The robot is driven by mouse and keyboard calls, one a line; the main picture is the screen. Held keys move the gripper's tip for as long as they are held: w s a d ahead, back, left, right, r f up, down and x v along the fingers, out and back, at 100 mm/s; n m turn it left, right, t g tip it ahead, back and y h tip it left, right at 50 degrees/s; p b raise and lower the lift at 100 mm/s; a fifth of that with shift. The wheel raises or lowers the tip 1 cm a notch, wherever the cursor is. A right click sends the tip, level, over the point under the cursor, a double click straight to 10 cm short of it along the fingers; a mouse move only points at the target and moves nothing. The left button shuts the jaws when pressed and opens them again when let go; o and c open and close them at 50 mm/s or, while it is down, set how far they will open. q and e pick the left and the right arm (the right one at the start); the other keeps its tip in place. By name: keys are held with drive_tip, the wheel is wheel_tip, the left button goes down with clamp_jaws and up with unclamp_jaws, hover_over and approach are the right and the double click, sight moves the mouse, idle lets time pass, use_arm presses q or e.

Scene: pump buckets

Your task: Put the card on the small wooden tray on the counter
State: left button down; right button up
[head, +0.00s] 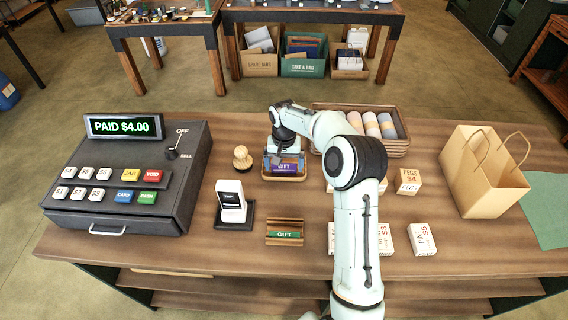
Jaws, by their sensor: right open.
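A small wooden tray (268,177) sits on the counter near its middle. A purple card marked GIFT (287,169) lies in the tray. My right gripper (286,153) is open, pointing down just above the tray's back part. I cannot tell whether its fingers touch the card. A wooden card rack (285,240) with a green card marked GIFT (285,234) stands nearer the front edge. My left gripper is out of view.
A cash register (130,185) reading PAID $4.00 stands at left. A card reader (231,205) and wooden stamp (242,160) stand left of the tray. A basket of rolls (400,150) is behind my right arm. Small boxes and a paper bag (480,175) are at right.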

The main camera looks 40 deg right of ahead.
sight(284, 173)
wheel_tip(284, 173, up, 12)
drive_tip(key=shift+r, duration=0.15)
idle(0.7)
